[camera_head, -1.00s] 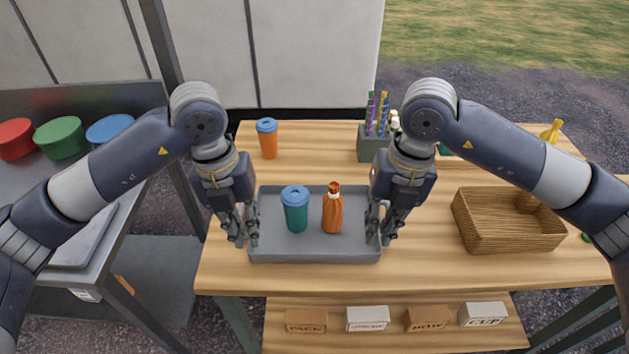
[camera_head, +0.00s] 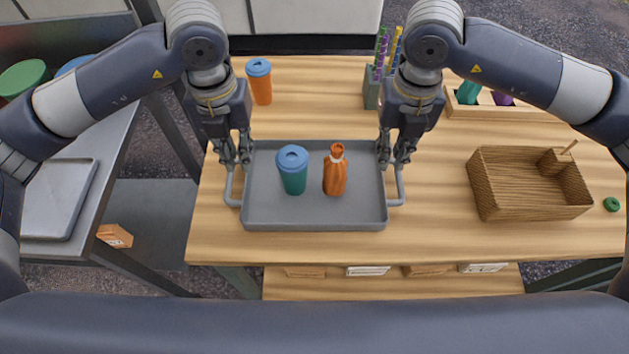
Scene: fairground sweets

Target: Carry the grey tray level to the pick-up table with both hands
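The grey tray (camera_head: 315,218) lies on the wooden table, with a bent handle on its left side (camera_head: 232,195) and one on its right (camera_head: 397,195). On it stand a teal cup with a blue lid (camera_head: 293,172) and an orange bottle (camera_head: 335,172), both upright. My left gripper (camera_head: 236,163) is at the tray's back left, by the far end of the left handle. My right gripper (camera_head: 392,163) is at the back right, by the far end of the right handle. Both look open, fingertips apart; whether they touch the handles is unclear.
An orange cup with a blue lid (camera_head: 260,82) stands behind the tray. A holder with coloured sticks (camera_head: 372,88) is at the back. A wicker basket (camera_head: 528,200) stands right of the tray. A metal counter (camera_head: 98,150) is at the left. Table around the tray's front is clear.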

